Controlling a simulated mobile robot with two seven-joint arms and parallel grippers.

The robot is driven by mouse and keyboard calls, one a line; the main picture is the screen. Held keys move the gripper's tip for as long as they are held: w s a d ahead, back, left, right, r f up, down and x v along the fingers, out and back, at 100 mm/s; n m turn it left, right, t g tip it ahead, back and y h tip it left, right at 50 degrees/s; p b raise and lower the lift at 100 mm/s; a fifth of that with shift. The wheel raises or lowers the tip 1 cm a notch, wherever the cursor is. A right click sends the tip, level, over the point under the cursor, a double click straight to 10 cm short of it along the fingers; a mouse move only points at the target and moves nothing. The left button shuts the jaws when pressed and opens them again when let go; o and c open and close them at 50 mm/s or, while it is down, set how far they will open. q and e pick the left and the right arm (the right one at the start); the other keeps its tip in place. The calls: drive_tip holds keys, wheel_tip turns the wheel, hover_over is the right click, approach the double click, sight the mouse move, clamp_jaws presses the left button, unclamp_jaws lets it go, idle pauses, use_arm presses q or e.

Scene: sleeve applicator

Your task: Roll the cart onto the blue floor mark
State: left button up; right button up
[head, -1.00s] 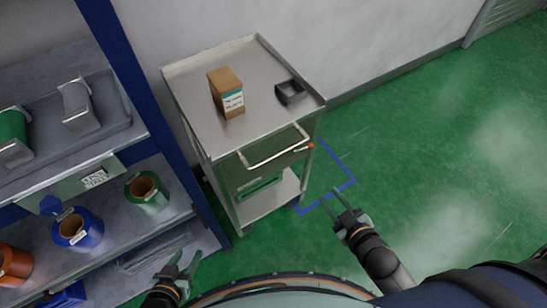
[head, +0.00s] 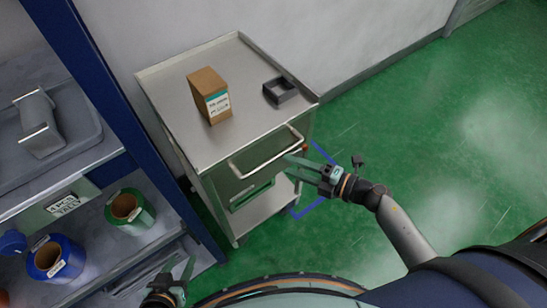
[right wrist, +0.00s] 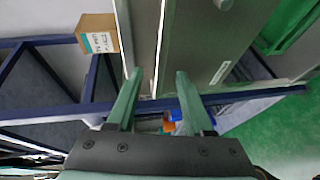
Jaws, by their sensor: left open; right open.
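The grey metal cart (head: 230,95) stands against the wall, with a handle (head: 265,153) across its near right side. The blue floor mark (head: 308,208) is an outline on the green floor at the cart's right; the cart and my right arm hide part of it. My right gripper (head: 300,163) is open by the handle's right end. In the right wrist view its fingers (right wrist: 157,85) point at the cart's side, with a long pale bar (right wrist: 158,45) ahead between them. I cannot tell whether they touch it. My left gripper (head: 180,271) is open and empty, low in front of the shelf.
A cardboard box (head: 210,97) and a small dark tray (head: 280,90) sit on the cart top. A blue-framed shelf (head: 115,110) with a green roll (head: 130,211) and a blue roll (head: 57,257) stands close on the cart's left. The green floor (head: 430,140) to the right is clear.

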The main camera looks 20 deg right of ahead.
sight(274, 157)
drive_tip(key=x, duration=0.6)
drive_tip(key=shift+w+a+f, duration=0.1)
drive_tip(key=shift+w+a, duration=0.05)
clamp_jaws()
idle(1.3)
